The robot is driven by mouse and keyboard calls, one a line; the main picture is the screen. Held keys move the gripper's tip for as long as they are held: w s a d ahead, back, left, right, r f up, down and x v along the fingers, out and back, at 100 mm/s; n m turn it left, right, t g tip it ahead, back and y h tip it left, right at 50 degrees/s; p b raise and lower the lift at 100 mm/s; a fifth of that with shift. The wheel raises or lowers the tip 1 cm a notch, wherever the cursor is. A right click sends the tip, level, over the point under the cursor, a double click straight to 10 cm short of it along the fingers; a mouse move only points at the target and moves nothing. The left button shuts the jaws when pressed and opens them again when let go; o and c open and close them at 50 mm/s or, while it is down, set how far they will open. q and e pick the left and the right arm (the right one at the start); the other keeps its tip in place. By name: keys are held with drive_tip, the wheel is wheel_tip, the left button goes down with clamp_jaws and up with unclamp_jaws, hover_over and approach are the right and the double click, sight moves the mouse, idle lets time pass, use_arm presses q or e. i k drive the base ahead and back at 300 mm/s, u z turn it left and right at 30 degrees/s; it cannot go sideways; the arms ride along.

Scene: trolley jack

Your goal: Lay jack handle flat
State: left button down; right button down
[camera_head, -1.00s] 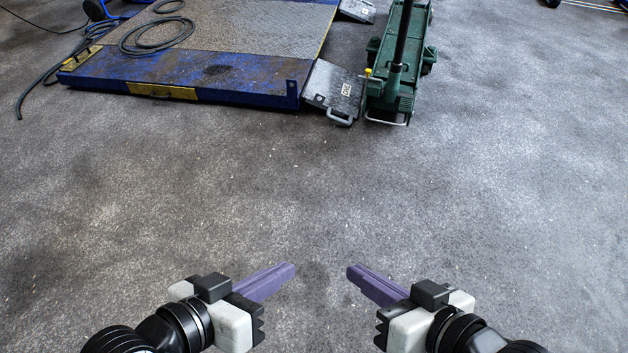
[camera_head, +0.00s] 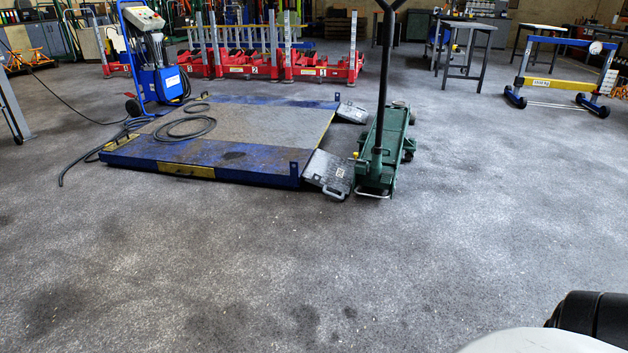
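The green trolley jack (camera_head: 376,170) stands on the floor ahead, a little right of the middle, just right of the blue lift platform. Its black handle (camera_head: 382,85) stands upright from the near end of the jack. The forked top of the handle is cut off by the upper edge of the view. Neither of my grippers is in view now. A black and pale piece at the lower right corner is likely part of my own arm. Nothing touches the handle.
The blue lift platform (camera_head: 203,172) with a grey ramp (camera_head: 329,172) lies beside the jack. A hose (camera_head: 187,127) lies on it. A blue pump cart (camera_head: 156,82), red stands (camera_head: 270,66) and a yellow-blue beam (camera_head: 560,85) stand behind. The near floor is clear.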

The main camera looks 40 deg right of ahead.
sight(387, 31)
drive_tip(key=z, duration=0.35)
drive_tip(key=i, duration=1.25)
drive_tip(key=z, duration=1.25)
drive_tip(key=i, duration=0.4)
drive_tip(key=z, duration=0.4)
